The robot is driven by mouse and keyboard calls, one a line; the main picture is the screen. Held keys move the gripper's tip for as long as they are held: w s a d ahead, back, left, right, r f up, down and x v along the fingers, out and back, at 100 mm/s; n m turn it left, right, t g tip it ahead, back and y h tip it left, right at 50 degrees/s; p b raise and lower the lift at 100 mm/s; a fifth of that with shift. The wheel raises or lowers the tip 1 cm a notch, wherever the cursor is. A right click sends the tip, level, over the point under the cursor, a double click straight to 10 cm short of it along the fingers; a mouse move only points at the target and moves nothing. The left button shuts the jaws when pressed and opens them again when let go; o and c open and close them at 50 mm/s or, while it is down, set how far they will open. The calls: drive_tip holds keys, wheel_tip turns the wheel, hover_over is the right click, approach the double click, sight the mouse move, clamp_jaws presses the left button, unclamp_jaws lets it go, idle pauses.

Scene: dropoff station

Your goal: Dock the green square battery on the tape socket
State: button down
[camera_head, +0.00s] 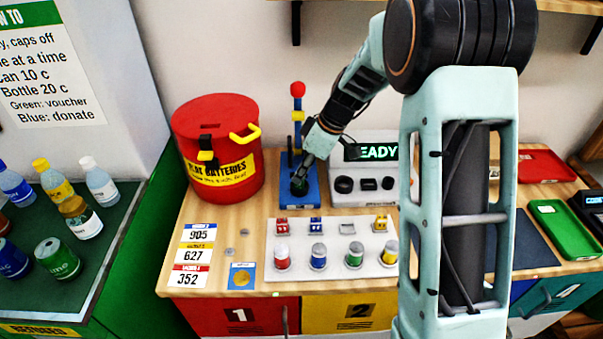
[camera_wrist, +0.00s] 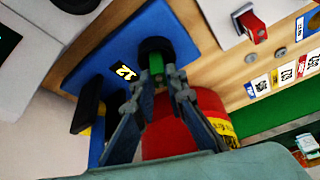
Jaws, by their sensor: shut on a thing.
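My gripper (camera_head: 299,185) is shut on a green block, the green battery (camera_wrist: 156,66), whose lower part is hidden. It holds the battery at a round black cup (camera_wrist: 168,46) on a blue base (camera_head: 311,197). The base also shows in the wrist view (camera_wrist: 110,48), with a yellow "12" on a black label. I cannot tell how far the battery sits inside the cup. No socket is plainly marked as tape; a grey READY machine (camera_head: 370,165) to the right has dark round and square openings.
A red battery bin (camera_head: 219,165) stands close left of the blue base. A red-topped post (camera_head: 298,105) rises behind the base. A white tray (camera_head: 300,242) in front carries red, blue and yellow blocks and several capped cylinders. Number cards (camera_head: 193,255) lie at left.

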drive_tip(key=shift+f+b, duration=0.6)
drive_tip(key=shift+b, duration=0.05)
drive_tip(key=c, duration=2.2)
unclamp_jaws()
drive_tip(key=shift+c, duration=0.2)
drive_tip(key=shift+r, duration=0.1)
drive_tip(key=p+v, duration=0.3)
drive_tip(key=v, duration=0.7)
drive_tip(key=shift+d+r+p, duration=0.25)
drive_tip(key=shift+r+p, duration=0.1)
drive_tip(key=shift+p, duration=0.05)
